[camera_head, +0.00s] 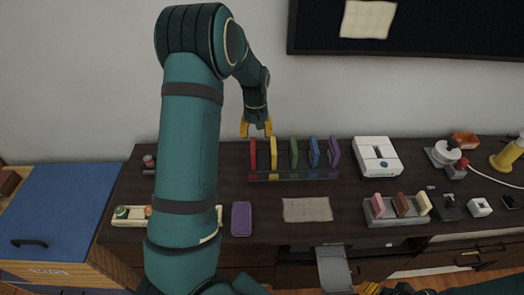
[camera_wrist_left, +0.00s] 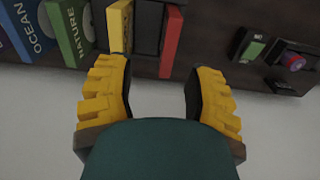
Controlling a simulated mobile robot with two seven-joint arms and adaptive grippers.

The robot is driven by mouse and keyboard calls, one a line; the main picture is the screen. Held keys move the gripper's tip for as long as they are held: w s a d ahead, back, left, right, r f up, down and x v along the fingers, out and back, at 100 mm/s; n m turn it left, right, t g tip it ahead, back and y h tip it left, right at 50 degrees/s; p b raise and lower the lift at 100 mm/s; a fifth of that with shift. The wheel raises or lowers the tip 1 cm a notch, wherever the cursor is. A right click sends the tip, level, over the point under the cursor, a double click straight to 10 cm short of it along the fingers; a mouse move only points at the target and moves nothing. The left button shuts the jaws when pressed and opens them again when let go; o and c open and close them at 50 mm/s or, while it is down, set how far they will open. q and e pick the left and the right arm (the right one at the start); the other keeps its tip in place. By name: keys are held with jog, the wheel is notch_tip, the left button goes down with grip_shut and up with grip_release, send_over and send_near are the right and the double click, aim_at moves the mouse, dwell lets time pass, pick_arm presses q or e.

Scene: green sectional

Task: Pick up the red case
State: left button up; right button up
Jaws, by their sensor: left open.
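The red case (camera_head: 252,153) is a thin upright case at the left end of a row in a clear rack (camera_head: 293,176) on the dark counter. My left gripper (camera_head: 257,128) is open and empty, pointing down just above the red and yellow cases. In the left wrist view the red case (camera_wrist_left: 171,42) lies just beyond the gap between the open fingers (camera_wrist_left: 158,70), nearer the right finger. The yellow case (camera_wrist_left: 119,24) is in line with the left finger. Only yellow parts of my right gripper (camera_head: 372,288) show at the bottom edge.
Green (camera_head: 294,153), blue (camera_head: 314,152) and purple (camera_head: 334,152) cases stand to the right in the rack. A purple case (camera_head: 241,219) and a beige mat (camera_head: 307,209) lie in front. A white box (camera_head: 377,157) stands right. The counter left of the red case is mostly hidden by my arm.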

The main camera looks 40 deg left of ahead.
aim_at(253, 147)
pick_arm(q)
jog(key=shift+s+a+f, duration=0.2)
jog(key=shift+a+f, duration=0.3)
jog(key=shift+a, duration=0.1)
notch_tip(253, 147, down, 7)
jog(key=shift+r+b, duration=0.1)
jog(key=shift+b, duration=0.6)
jog(key=shift+w+a+f+b, duration=0.1)
jog(key=shift+f+b, duration=0.2)
jog(key=shift+f, duration=1)
jog(key=shift+w+a+f+b, duration=0.1)
jog(key=shift+f+b, duration=0.15)
jog(key=shift+f, duration=1.05)
jog(key=shift+s, duration=0.1)
grip_shut()
